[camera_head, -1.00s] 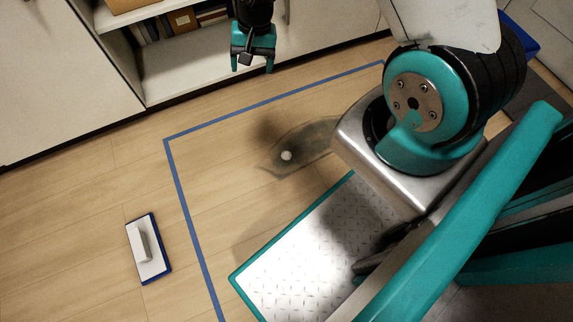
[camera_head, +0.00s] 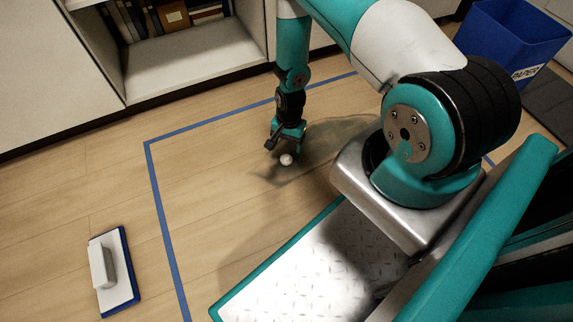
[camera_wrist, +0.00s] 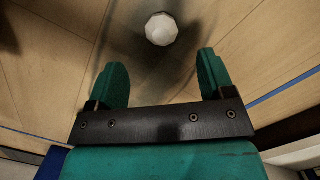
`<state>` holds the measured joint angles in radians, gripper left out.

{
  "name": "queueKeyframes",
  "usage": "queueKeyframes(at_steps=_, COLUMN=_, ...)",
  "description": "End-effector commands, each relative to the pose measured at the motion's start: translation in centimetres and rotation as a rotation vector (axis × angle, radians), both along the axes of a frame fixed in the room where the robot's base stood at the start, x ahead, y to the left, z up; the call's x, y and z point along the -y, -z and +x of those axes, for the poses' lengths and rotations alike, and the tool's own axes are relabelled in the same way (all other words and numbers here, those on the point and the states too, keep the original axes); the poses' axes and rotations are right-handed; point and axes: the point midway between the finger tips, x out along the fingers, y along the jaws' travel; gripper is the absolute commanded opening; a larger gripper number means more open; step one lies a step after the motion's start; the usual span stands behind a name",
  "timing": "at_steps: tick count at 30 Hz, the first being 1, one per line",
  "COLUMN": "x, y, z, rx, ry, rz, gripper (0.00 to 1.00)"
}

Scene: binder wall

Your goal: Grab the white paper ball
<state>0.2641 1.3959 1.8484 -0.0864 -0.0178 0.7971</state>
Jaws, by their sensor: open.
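The white paper ball (camera_head: 286,160) lies on the wooden floor inside the blue tape outline, within the shadow of my arm. In the wrist view the ball (camera_wrist: 161,29) is a small faceted white lump, ahead of the gap between my fingers and roughly centred on it. My gripper (camera_head: 284,143) points down close to the ball, just behind it in the head view. In the wrist view its teal fingers (camera_wrist: 158,75) are spread wide with nothing between them. The ball is beyond the fingertips, apart from both fingers.
A white block with a handle on a blue pad (camera_head: 114,272) lies on the floor at lower left. A shelf with binders (camera_head: 172,14) stands at the back. A blue bin (camera_head: 510,42) is at upper right. The floor around the ball is clear.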

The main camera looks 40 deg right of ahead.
Motion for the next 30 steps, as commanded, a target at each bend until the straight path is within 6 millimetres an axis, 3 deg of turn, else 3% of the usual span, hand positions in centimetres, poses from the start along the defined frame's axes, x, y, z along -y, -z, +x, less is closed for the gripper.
queueKeyframes(at_steps=1, x=-0.1, y=1.5, z=-0.1, rx=0.0, ry=-0.001, rz=0.001, gripper=0.75)
queueKeyframes(at_steps=3, x=-0.2, y=2.3, z=-0.1, rx=0.0, ry=-0.001, rz=0.0, gripper=0.75)
queueKeyframes(at_steps=11, x=-0.3, y=3.4, z=-0.1, rx=0.001, ry=-0.001, rz=0.0, gripper=0.75)
queueKeyframes(at_steps=21, x=-0.6, y=7.9, z=-0.2, rx=0.0, ry=-0.002, rz=0.0, gripper=0.75)
queueKeyframes(at_steps=30, x=-0.6, y=8.0, z=-0.2, rx=0.001, ry=-0.001, rz=0.001, gripper=0.73)
